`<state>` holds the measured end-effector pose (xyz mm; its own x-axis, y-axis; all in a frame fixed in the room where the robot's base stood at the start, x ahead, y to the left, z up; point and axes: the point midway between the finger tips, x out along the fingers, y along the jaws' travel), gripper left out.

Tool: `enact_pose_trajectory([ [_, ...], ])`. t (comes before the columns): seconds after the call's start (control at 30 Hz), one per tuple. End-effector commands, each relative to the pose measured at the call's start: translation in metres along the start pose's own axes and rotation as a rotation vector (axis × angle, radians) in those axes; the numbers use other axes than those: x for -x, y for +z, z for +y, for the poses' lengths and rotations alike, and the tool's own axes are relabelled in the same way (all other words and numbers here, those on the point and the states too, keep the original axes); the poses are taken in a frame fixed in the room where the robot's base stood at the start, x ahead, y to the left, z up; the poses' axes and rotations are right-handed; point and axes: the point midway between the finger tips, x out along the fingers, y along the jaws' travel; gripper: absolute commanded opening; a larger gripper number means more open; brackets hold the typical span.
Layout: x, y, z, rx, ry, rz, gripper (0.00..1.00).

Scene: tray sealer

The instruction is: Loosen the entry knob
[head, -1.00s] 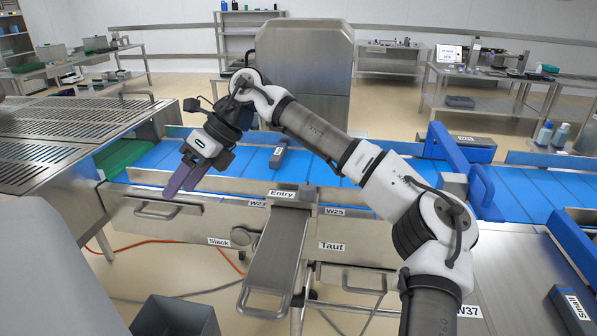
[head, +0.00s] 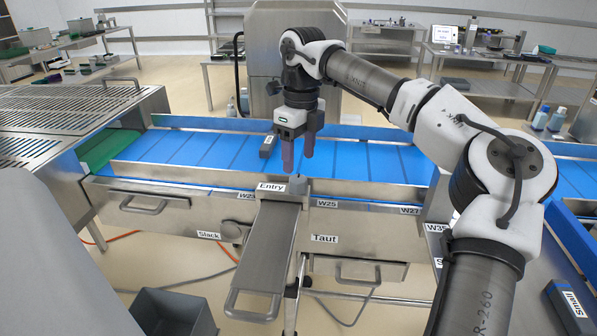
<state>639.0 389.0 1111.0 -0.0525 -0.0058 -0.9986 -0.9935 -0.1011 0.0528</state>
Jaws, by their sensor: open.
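The Entry label (head: 271,187) sits at the top of a steel chute-like plate (head: 268,245) at the front of the blue conveyor. Just right of the label stands a small grey knob (head: 298,184), partly hard to make out. My gripper (head: 298,160) points straight down above this knob, its two purple-grey fingers apart and empty. The fingertips look a little above the knob; I cannot tell the exact gap. A round dark knob (head: 232,232) shows on the front panel between the Slack label (head: 209,236) and the Taut label (head: 324,238).
A steel guard rail (head: 200,182) edges the belt. A grey bin (head: 172,312) stands on the floor at the front. A block labelled Small (head: 570,307) lies at right.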

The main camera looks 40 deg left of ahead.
Motion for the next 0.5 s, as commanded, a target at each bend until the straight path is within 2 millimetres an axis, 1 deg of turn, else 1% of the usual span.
enact_pose_trajectory([
  [0.03, -0.010, -0.001, 0.000, 0.000, 0.002, 0.003, 0.60],
  [0.1, -0.022, -0.001, 0.000, 0.001, 0.001, 0.002, 0.60],
  [0.2, -0.036, 0.000, 0.000, 0.001, 0.002, 0.001, 0.60],
  [0.33, -0.048, 0.000, 0.000, 0.001, 0.000, 0.000, 0.60],
  [0.5, -0.053, 0.000, 0.000, 0.000, 0.000, -0.001, 0.60],
])
